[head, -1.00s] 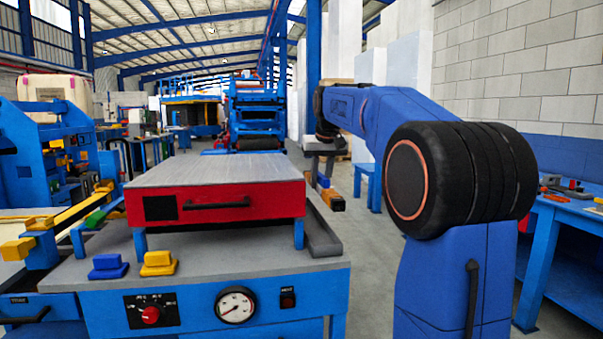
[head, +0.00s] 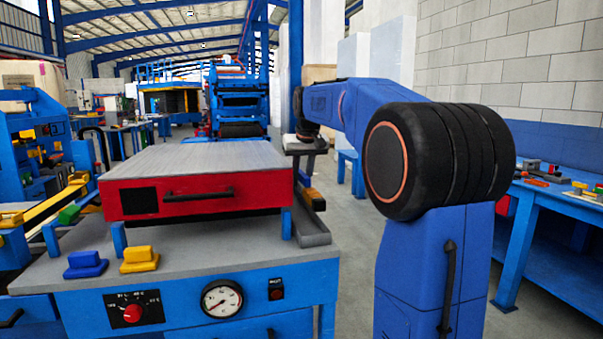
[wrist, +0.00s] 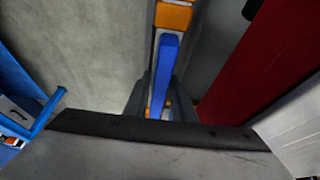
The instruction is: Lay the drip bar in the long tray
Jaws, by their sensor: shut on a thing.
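The drip bar is a narrow blue and orange bar; in the head view its orange end (head: 314,199) shows below my gripper (head: 305,148), close to the right side of the long tray. The wrist view shows the bar's blue part (wrist: 165,68) between the dark fingers of my gripper (wrist: 162,88), shut on it. The long tray (head: 314,232) is a grey channel along the right edge of the bench, beside the red unit. The bar appears above and beside the tray, not resting in it; the exact gap is hard to tell.
The red unit (head: 220,198) with a grey top stands on the blue bench (head: 95,265), left of the tray. Yellow (head: 139,259) and blue (head: 86,264) blocks sit at the front left. A blue side table (head: 560,215) stands at right. Open floor lies between.

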